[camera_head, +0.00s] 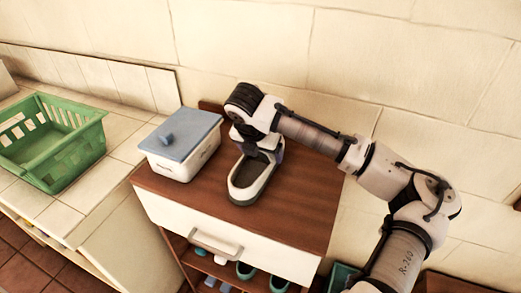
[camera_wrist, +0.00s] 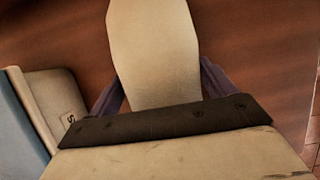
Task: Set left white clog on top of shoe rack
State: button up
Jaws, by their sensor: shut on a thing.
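The white clog (camera_head: 239,193), with a dark inside, is on or just over the brown wooden top of the shoe rack (camera_head: 298,210). Its toe points toward the front edge. My gripper (camera_head: 260,155) comes down from above and is shut on the clog's rear part. In the wrist view the clog (camera_wrist: 155,55) is a pale shape between my gripper's purple-grey fingers (camera_wrist: 160,88). I cannot tell whether its sole touches the wood. The far end of the clog is hidden by my gripper.
A white box with a blue-grey lid (camera_head: 181,140) stands on the rack top left of the clog. A green basket (camera_head: 55,150) sits on the tiled counter (camera_head: 125,135). A drawer (camera_head: 220,240) and shelves with teal and blue footwear (camera_head: 246,270) are below. The top's right side is clear.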

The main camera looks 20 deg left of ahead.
aim_at(254, 170)
jog(key=shift+f, duration=0.15)
jog(key=o, duration=1.1)
jog(key=b+v, duration=0.1)
jog(key=v, duration=1.1)
jog(key=shift+b, duration=0.35)
